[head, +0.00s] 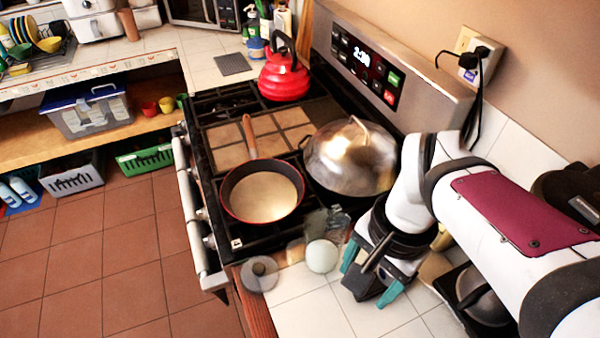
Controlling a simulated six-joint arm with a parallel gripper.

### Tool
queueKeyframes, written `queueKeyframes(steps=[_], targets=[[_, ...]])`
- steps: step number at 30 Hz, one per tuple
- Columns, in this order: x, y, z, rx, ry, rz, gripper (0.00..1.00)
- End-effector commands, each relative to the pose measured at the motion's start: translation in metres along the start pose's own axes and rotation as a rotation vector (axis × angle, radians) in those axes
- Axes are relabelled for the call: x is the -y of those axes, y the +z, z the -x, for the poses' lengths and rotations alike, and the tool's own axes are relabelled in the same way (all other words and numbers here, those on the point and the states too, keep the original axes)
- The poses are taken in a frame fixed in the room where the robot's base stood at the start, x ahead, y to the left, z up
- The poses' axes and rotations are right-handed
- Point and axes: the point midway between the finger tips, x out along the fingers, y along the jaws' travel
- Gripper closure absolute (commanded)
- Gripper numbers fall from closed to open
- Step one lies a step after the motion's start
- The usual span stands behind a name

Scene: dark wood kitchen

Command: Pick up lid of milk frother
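A small round lid (260,273), greyish and see-through with a dark knob, lies at the left end of the white tiled counter, beside the stove; it looks like the frother lid. My gripper (370,276) is over the counter to the right of this lid, clearly apart from it. Its two teal-tipped fingers are spread, and I see nothing between them. A dark and steel round vessel (482,294) stands partly behind my arm at the lower right; I cannot tell if it is the milk frother.
A white round container (322,257) and a clear glass jar (338,222) stand between the lid and my gripper. The stove holds a pan (262,193), a domed metal cover (350,160) and a red kettle (284,78). Bare tiles (310,312) lie in front.

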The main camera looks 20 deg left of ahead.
Motion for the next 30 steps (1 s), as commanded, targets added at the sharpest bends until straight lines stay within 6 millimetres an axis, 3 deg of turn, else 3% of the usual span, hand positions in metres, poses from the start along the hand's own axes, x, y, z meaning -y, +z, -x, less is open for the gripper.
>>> queueKeyframes(steps=[1,4,6,9,13,19,30], targets=[[0.047,-0.003,-0.009,-0.004,0.029,0.033,0.26],[0.134,0.012,-0.036,-0.037,0.054,0.052,0.26],[0.177,0.031,-0.055,-0.055,0.06,0.059,0.26],[0.208,0.051,-0.074,-0.072,0.06,0.062,0.26],[0.214,0.054,-0.099,-0.075,0.062,0.058,0.26],[0.209,0.049,-0.156,-0.074,0.063,0.056,0.26],[0.206,0.04,-0.219,-0.073,0.061,0.055,0.26]])
